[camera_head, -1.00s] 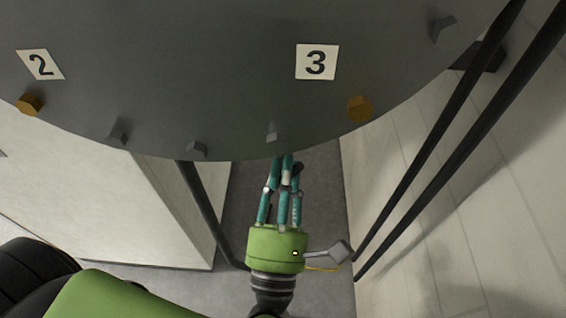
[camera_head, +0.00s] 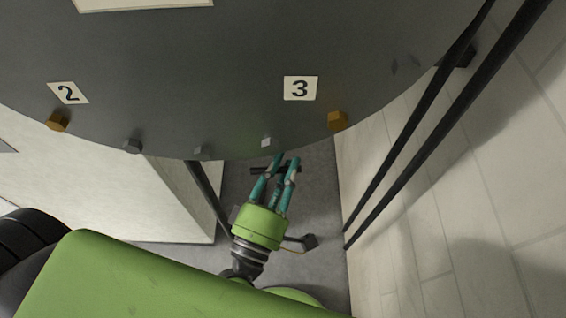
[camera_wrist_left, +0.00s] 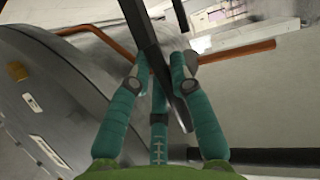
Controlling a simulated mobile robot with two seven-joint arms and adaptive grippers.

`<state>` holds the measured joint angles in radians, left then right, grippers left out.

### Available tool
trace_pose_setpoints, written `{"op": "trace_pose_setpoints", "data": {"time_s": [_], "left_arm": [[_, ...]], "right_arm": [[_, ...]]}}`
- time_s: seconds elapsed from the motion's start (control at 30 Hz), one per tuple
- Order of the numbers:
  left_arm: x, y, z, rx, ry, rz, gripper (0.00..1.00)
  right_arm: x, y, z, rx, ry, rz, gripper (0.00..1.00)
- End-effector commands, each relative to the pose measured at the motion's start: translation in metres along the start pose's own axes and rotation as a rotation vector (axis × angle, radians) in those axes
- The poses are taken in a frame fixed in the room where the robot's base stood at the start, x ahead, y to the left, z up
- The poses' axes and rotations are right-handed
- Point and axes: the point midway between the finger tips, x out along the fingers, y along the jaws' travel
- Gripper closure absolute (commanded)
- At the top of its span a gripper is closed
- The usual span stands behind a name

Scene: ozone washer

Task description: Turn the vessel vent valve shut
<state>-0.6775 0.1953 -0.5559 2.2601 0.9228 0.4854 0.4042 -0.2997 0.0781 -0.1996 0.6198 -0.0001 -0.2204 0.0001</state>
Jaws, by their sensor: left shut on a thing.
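My left gripper (camera_head: 281,160) is under the lower edge of the big grey vessel (camera_head: 230,70), its teal fingers pointing away from me. In the left wrist view, the gripper (camera_wrist_left: 160,65) is shut on a dark flat bar (camera_wrist_left: 149,35), which looks like the vent valve handle. The bar runs between the fingers, slanting from upper middle to lower right. In the head view, a short dark piece (camera_head: 257,170) shows beside the fingertips. The valve body is hidden, and I cannot tell how far the valve is turned. My right gripper is not in view.
A copper-coloured pipe (camera_wrist_left: 240,53) passes behind the fingers in the left wrist view. Dark pipes (camera_head: 440,120) run along the pale tiled wall (camera_head: 460,200) at right. A pale cabinet (camera_head: 120,190) stands at left. Grey floor (camera_head: 315,215) shows between them.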

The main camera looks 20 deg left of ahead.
Motion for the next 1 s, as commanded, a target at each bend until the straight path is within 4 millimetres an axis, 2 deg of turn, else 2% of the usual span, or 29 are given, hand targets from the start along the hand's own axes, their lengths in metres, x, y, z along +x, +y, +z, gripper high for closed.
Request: {"op": "trace_pose_setpoints", "data": {"time_s": [0.03, 0.3, 0.77, 0.8, 0.87, 1.0], "left_arm": [[0.0022, 0.0045, -0.003, 0.022, 0.006, 0.004, 1.0], [0.0025, 0.0039, -0.0027, 0.091, -0.008, -0.023, 1.0], [0.0028, 0.0042, -0.0029, 0.105, -0.009, -0.026, 1.0], [0.0028, 0.0042, -0.0029, 0.105, -0.009, -0.026, 0.75], [0.0027, 0.0039, -0.0027, 0.104, -0.01, -0.026, 0.54], [0.0019, 0.0023, -0.0016, 0.102, -0.013, -0.031, 0.54]], "right_arm": [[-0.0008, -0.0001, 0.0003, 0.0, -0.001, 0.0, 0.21], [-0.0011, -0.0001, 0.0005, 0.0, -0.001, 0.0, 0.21], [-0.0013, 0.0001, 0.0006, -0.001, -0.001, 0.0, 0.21], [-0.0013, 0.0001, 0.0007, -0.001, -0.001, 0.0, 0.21], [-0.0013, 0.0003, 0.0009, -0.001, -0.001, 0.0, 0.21], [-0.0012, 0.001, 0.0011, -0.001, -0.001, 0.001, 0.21]]}}
